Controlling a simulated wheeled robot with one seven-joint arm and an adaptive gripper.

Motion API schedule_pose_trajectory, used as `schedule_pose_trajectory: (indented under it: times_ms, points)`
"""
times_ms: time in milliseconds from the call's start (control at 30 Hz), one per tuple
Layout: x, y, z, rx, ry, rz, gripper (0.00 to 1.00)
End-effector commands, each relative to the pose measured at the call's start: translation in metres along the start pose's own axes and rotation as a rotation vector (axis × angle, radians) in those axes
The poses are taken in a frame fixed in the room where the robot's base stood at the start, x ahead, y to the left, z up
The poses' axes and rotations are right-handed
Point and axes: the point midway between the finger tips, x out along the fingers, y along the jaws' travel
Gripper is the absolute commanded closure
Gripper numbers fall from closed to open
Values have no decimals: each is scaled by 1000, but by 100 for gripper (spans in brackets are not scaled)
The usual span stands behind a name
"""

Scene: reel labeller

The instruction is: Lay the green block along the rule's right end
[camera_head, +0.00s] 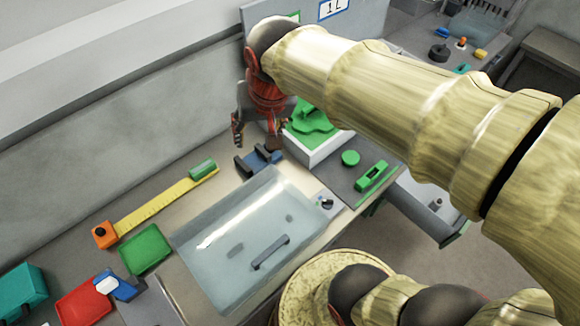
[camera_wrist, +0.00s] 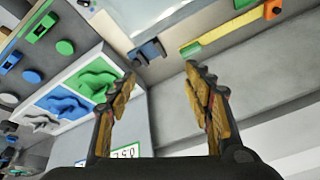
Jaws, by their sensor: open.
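The yellow rule (camera_head: 165,205) lies on the bench at the left; it also shows in the wrist view (camera_wrist: 228,30). The green block (camera_head: 202,168) lies at the rule's right end, on its wall side, its long side roughly along the rule. In the wrist view the green block (camera_wrist: 190,49) is at the rule's near end; I cannot tell whether it touches. An orange block (camera_head: 104,235) sits at the other end. My gripper (camera_head: 255,137) is open and empty, raised to the right of the green block. Its two fingers (camera_wrist: 160,78) are wide apart in the wrist view.
A clear lidded box (camera_head: 215,290) fills the middle of the bench. A dark blue clamp-like piece (camera_head: 258,160) stands below my gripper. A white tray with a green shape (camera_head: 312,118) is to the right. Green (camera_head: 146,249) and red trays lie at the left. A wall runs behind.

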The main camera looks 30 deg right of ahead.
Motion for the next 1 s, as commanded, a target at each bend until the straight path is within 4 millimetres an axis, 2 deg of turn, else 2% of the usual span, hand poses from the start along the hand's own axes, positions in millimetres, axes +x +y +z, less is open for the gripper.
schedule_pose_trajectory:
  times_ms: [33, 200, 367, 500, 833, 1000]
  points:
    - [-9, 9, 16, -40, 21, -4, 49]
    - [-21, 31, 63, -181, 71, -5, 49]
    - [-23, 43, 90, -265, 98, -1, 49]
    - [-23, 47, 98, -293, 106, 1, 49]
    - [-22, 47, 98, -295, 106, 1, 49]
    - [-7, 49, 104, -295, 106, 1, 49]
